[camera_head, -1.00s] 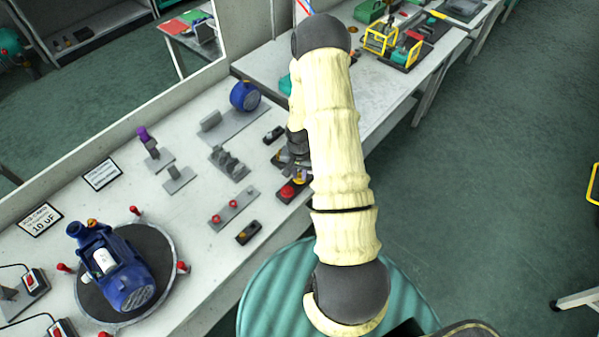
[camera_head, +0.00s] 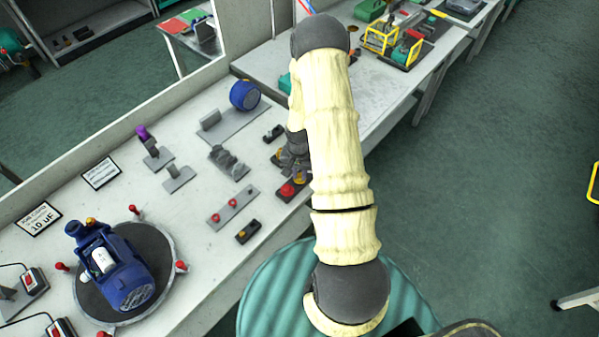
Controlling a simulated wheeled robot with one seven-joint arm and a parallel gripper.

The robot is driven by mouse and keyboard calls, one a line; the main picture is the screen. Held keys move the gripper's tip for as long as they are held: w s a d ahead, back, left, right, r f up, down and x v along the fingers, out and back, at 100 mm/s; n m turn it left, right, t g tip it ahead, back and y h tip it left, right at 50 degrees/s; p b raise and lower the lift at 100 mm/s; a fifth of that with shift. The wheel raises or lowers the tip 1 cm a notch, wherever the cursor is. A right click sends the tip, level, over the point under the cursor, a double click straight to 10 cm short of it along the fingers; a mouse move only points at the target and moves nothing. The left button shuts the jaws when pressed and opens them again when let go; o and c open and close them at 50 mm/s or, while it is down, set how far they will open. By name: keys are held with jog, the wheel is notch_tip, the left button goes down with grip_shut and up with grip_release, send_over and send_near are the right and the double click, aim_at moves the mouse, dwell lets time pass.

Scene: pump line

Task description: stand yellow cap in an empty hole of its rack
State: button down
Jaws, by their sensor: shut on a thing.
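My gripper (camera_head: 291,166) is at the right end of the white bench, partly hidden behind my pale-sleeved arm. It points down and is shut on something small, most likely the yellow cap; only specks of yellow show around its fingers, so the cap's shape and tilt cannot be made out. Right below and beside the fingers is a dark rack (camera_head: 279,196) with a red cap (camera_head: 288,189) at its near end. My gripper and arm hide much of the rack, so I cannot tell which holes are empty or whether the held thing touches it.
Left of the rack are a grey strip with two red rings (camera_head: 233,207), a small black block (camera_head: 249,232) and grey fixtures (camera_head: 229,163). A blue motor (camera_head: 112,268) lies on a round turntable at the left. A blue round part (camera_head: 244,95) stands behind.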

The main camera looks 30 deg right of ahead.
jog(key=shift+f, duration=0.1)
dwell(0.3)
jog(key=c, duration=1.3)
grip_release()
jog(key=shift+r+p, duration=2.15)
jog(key=shift+r, duration=0.9)
notch_tip(320, 180, up, 17)
jog(key=b, duration=0.3)
jog(key=shift+r, duration=0.2)
